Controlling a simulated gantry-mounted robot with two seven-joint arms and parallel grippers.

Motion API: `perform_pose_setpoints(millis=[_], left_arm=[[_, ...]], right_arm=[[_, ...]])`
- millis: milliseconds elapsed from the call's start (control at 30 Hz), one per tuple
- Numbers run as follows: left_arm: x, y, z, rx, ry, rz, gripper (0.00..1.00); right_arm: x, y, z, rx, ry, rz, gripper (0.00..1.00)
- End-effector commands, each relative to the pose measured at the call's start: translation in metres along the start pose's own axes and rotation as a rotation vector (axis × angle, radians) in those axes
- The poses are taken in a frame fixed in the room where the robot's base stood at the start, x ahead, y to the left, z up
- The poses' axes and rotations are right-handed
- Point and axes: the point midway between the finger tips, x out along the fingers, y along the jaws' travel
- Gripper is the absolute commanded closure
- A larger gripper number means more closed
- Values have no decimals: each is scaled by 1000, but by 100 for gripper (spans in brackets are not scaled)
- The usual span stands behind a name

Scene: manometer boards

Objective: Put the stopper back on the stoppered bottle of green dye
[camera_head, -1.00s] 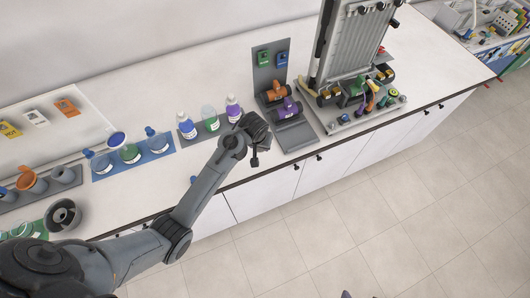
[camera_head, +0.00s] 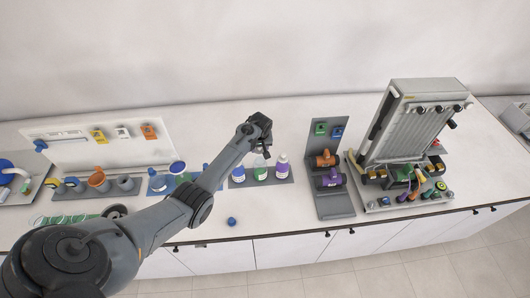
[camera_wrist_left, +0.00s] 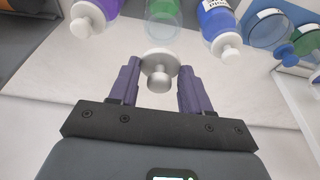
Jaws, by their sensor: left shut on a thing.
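The green dye bottle (camera_head: 261,173) stands between a blue bottle (camera_head: 238,174) and a purple bottle (camera_head: 282,169) on a grey strip. My left gripper (camera_head: 263,150) is above and close to the green bottle. In the left wrist view, its purple fingers (camera_wrist_left: 158,88) are shut on a pale stopper (camera_wrist_left: 159,72) with a wide disc and a knob. The green bottle (camera_wrist_left: 164,15) shows just beyond the stopper. Its mouth is hidden, and I cannot tell whether stopper and bottle touch. My right gripper is not in view.
The blue bottle (camera_wrist_left: 219,25) and the purple bottle (camera_wrist_left: 98,14), both white-capped, flank the green one closely. A small blue cap (camera_head: 232,221) lies near the counter's front edge. A grey stand with valves (camera_head: 325,160) and the manometer board (camera_head: 410,120) stand to the right.

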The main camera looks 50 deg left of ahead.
Motion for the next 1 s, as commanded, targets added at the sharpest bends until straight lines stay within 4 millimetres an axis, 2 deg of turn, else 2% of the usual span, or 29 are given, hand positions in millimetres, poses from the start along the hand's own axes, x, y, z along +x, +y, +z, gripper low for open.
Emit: perform_pose_setpoints(millis=[600,1000], left_arm=[[42,0,12,1,0,0,80],[57,1,16,1,0,1,80]], right_arm=[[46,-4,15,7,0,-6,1],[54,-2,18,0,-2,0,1]])
